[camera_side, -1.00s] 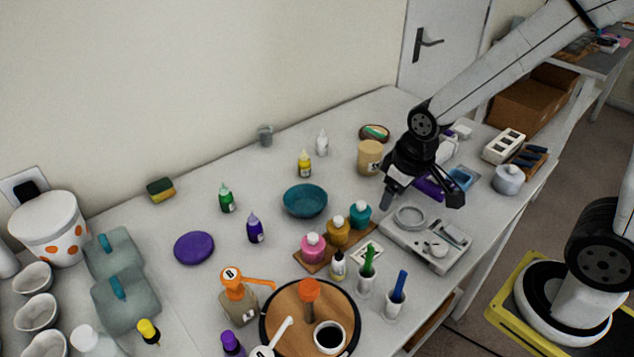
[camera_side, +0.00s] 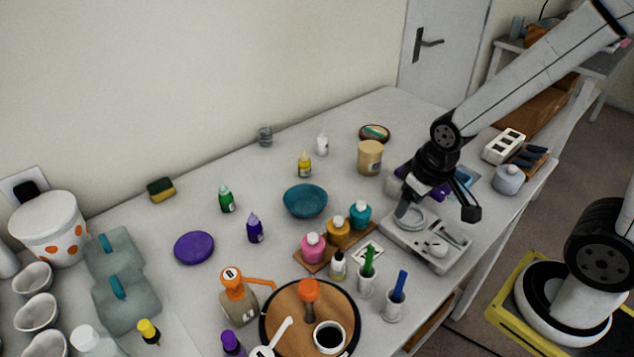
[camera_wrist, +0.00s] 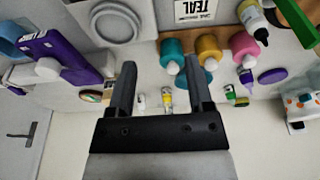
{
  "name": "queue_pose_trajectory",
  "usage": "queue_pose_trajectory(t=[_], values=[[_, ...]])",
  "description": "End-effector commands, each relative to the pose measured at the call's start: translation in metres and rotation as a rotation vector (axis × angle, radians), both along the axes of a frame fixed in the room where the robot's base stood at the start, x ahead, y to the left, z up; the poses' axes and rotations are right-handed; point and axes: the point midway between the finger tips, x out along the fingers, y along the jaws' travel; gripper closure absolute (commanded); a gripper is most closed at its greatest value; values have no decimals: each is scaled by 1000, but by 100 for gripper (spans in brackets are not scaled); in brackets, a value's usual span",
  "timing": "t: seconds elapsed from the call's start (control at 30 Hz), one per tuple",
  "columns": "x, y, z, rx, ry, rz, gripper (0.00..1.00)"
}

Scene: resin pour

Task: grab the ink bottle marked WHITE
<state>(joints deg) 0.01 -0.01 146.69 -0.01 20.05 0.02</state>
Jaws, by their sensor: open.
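A small white bottle (camera_side: 322,144) stands upright at the back of the table, right of the yellow ink bottle (camera_side: 304,165); its label is too small to read. In the wrist view, the white bottle (camera_wrist: 141,102) shows low between my fingers, left of the yellow bottle (camera_wrist: 167,103). My gripper (camera_side: 438,200) is open and empty. It is over the right part of the table, near the scale, well to the right of the white bottle and apart from it. In the wrist view both fingers of my gripper (camera_wrist: 159,68) are spread.
A tan jar (camera_side: 369,158) and a brown oval dish (camera_side: 374,133) stand between the white bottle and my gripper. A teal bowl (camera_side: 305,201) is in front of the bottles. Pink, amber and teal bottles stand on a wooden board (camera_side: 313,262). A grey scale (camera_side: 428,247) lies below my gripper.

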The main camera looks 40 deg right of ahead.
Motion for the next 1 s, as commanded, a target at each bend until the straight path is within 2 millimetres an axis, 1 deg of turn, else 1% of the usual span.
queue_pose_trajectory(t=[0.03,0.07,0.1,0.4,0.57,0.67,0.77,0.87,1.0], values=[[0,0,0,0,0,0,31],[0,0,0,0,0,0,21],[0,0,0,0,0,0,16],[1,0,0,1,0,-3,16],[8,-2,0,22,10,-57,16],[18,-4,-1,54,27,-141,16],[34,-8,-2,105,51,-267,16],[56,-13,-4,174,81,-426,16],[89,-21,-9,293,130,-672,16]])
